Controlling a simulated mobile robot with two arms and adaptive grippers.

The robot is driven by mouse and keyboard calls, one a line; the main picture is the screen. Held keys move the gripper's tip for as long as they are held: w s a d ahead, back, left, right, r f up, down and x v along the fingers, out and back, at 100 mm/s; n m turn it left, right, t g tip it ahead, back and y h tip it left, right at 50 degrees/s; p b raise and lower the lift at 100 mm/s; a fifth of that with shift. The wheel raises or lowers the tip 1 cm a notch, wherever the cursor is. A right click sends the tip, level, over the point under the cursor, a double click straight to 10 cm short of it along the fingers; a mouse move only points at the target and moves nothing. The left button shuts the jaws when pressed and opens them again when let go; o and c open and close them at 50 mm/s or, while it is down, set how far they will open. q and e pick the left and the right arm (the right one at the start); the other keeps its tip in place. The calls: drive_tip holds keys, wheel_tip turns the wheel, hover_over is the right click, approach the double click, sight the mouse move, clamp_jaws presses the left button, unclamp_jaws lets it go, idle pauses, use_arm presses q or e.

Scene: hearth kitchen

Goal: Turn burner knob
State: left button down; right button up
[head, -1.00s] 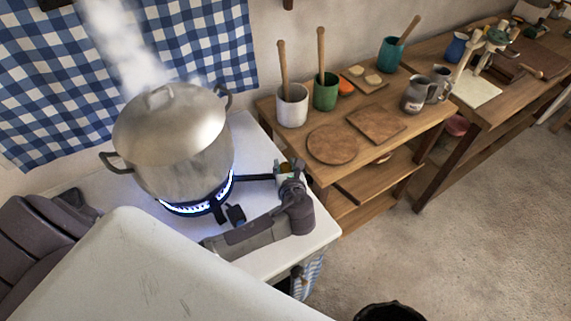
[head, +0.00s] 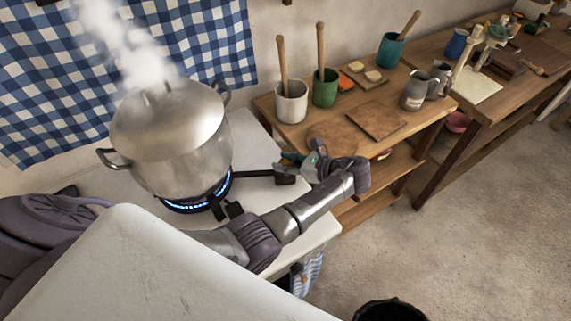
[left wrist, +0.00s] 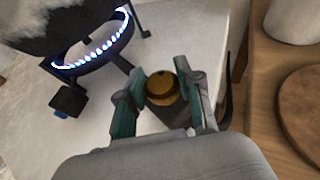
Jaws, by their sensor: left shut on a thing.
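The burner knob (left wrist: 160,88) is a round brass cap, seen between the two fingers in the left wrist view. My left gripper (head: 292,165) is shut on it, at the right side of the white stove top. The gripper also shows in the left wrist view (left wrist: 165,84), with a finger on each side of the knob. In the head view the gripper mostly hides the knob. The black burner (head: 198,203) has a low blue flame ring, also clear in the left wrist view (left wrist: 98,48). My right gripper is not in view.
A lidded steaming metal pot (head: 185,160) stands on the burner. A black block (head: 234,209) sticks out at the burner's front. Right of the stove, a wooden shelf table (head: 350,145) holds cups and boards. A checked curtain (head: 215,45) hangs behind.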

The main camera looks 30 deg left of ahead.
use_arm(q)
drive_tip(key=shift+n+g+b, duration=0.75)
drive_tip(key=shift+n+g, duration=0.35)
drive_tip(key=shift+g, duration=0.4)
